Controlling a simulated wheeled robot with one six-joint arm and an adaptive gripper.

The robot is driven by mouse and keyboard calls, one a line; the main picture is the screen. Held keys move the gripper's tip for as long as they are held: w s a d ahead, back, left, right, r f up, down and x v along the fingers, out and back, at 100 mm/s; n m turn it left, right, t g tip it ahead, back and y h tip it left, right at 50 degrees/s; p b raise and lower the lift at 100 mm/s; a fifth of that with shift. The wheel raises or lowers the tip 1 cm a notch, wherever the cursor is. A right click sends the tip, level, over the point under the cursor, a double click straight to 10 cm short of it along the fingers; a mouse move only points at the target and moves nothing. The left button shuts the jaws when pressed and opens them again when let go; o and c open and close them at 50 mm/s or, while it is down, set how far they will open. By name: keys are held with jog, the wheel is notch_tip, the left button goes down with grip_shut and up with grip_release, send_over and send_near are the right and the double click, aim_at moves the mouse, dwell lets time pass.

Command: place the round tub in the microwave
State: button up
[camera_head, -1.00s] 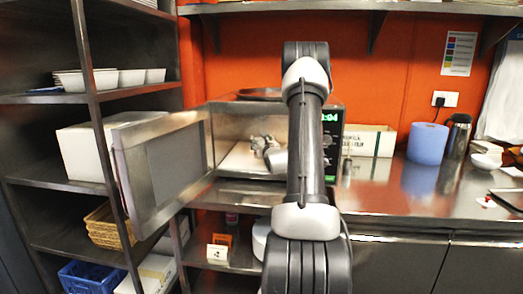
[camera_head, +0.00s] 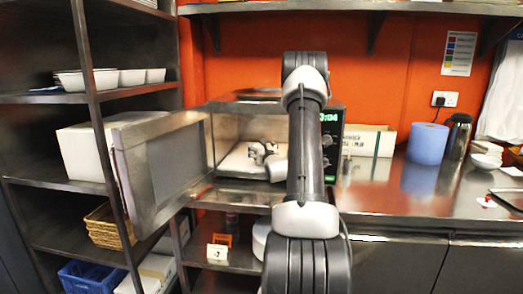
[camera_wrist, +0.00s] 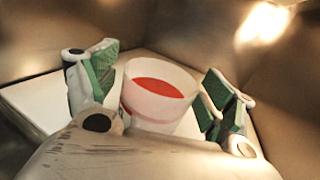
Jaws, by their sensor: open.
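The microwave (camera_head: 334,140) stands on the counter with its door (camera_head: 165,168) swung wide open to the left. My gripper (camera_head: 262,152) is inside the cavity, over its pale floor. In the wrist view, the round tub (camera_wrist: 158,106), whitish and translucent with red inside, stands upright between my open fingers (camera_wrist: 162,82). Gaps show between the tub and both fingers in that picture. The tub appears to rest on the white cavity floor (camera_wrist: 35,103), but its base is partly hidden by my gripper. I cannot make out the tub in the head view.
Cavity walls close in around my gripper. A metal shelf rack (camera_head: 95,120) with white bowls stands left, near the door. Right of the microwave are a white box (camera_head: 372,140), a blue roll (camera_head: 427,143) and a dark flask (camera_head: 458,137). The counter front is clear.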

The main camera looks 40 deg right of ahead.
jog(key=v, duration=1.1)
jog(key=a+r+n+y, duration=0.3)
jog(key=a+n+y, duration=0.1)
jog(key=a, duration=0.4)
jog(key=a+r+n+t+y, duration=0.1)
jog(key=a+r+n+y, duration=0.25)
jog(key=a, duration=0.45)
jog(key=a+r+n+y, duration=0.2)
jog(key=a+n+y, duration=0.25)
jog(key=a, duration=0.35)
jog(key=s+a+r+n+g+y, duration=0.1)
jog(key=s+a+n+g+y, duration=0.2)
jog(key=s+a+n, duration=0.35)
jog(key=s+a+n+g+y, duration=0.3)
jog(key=a+n+y, duration=0.1)
jog(key=a, duration=0.5)
jog(key=s+a+f+n+g+h, duration=0.15)
jog(key=s+n+g+h, duration=0.25)
jog(key=s+n+g, duration=0.75)
jog(key=s+d+r+n+t+h, duration=0.3)
jog(key=s+d+n+t+h, duration=0.2)
jog(key=d, duration=0.5)
jog(key=s+n+h, duration=0.1)
jog(key=s+n, duration=0.1)
jog(key=s, duration=0.1)
jog(key=shift+s+d+r+h, duration=0.25)
jog(key=shift+r+h, duration=0.05)
jog(key=shift+h, duration=0.1)
